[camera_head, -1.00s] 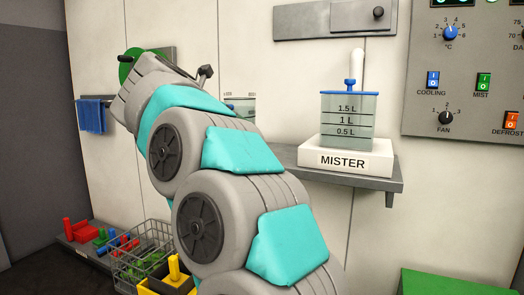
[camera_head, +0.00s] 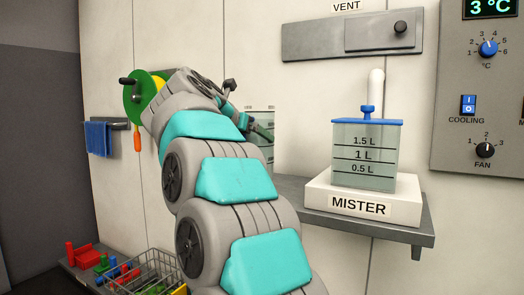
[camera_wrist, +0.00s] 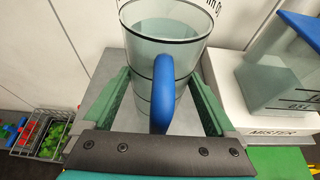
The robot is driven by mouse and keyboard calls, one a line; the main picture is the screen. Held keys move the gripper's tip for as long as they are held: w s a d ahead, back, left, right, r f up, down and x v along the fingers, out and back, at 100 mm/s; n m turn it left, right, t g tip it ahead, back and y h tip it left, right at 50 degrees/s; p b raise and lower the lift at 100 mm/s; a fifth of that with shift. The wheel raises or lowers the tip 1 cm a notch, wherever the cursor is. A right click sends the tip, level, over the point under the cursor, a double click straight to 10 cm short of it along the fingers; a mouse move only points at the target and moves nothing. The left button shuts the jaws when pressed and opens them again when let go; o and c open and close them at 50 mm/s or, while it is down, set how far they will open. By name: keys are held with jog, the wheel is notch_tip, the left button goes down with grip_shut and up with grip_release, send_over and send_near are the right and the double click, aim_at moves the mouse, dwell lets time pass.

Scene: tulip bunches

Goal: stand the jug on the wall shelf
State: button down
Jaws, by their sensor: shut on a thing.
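The jug (camera_wrist: 165,55) is a clear cylinder with dark level lines and a blue handle (camera_wrist: 163,95). In the wrist view it stands upright between the green fingers of my gripper (camera_wrist: 160,78), which is shut on its body, with the handle towards the camera. In the head view only part of the jug (camera_head: 262,115) shows behind my arm. The wall shelf (camera_head: 294,188) is a grey ledge; its grey top (camera_wrist: 110,72) shows around the jug in the wrist view. I cannot tell whether the jug's base touches it; the base is hidden.
The mister tank (camera_head: 365,155) with a blue lid stands on a white base (camera_head: 362,200) at the shelf's right, close beside the jug. A wire basket (camera_head: 150,268) and coloured pieces lie lower left. A control panel (camera_head: 480,100) is on the wall at right. A hose reel (camera_head: 138,100) hangs at left.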

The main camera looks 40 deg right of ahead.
jog(key=w+d+f+p, duration=0.1)
jog(key=w+d+f, duration=0.3)
jog(key=w+d, duration=0.3)
jog(key=shift+d+f, duration=0.15)
jog(key=shift+d, duration=0.2)
dwell(0.4)
grip_release()
jog(key=shift+f, duration=0.1)
jog(key=v, duration=1.2)
jog(key=shift+b, duration=0.35)
